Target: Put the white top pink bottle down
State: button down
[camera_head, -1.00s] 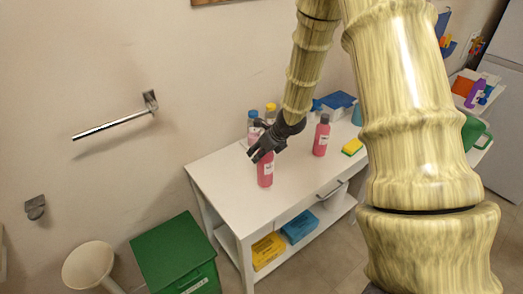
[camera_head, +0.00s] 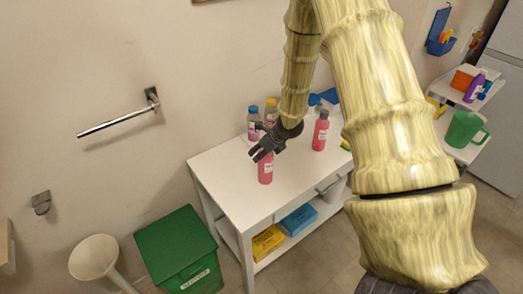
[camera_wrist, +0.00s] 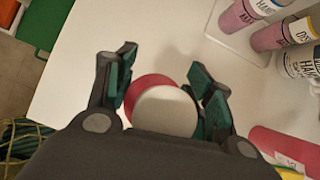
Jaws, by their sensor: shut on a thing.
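The white top pink bottle (camera_head: 265,171) is upright at the front left part of the white table. My gripper (camera_head: 261,153) is shut on its upper part. In the wrist view, the bottle's round white top (camera_wrist: 164,111) with a pink rim shows between the two fingers of my gripper (camera_wrist: 165,92). The fingers hide the bottle's upper part in the head view. I cannot tell for sure whether its base touches the white tabletop (camera_head: 228,178).
Another pink bottle with a dark top (camera_head: 320,131) stands to the right. Bottles with blue (camera_head: 253,123) and yellow tops (camera_head: 271,112) stand behind. A green bin (camera_head: 178,250) is left of the table. Bare tabletop surrounds the held bottle's front and left.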

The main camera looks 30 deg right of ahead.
jog(key=shift+f, duration=0.1)
jog(key=c, duration=0.6)
grip_release()
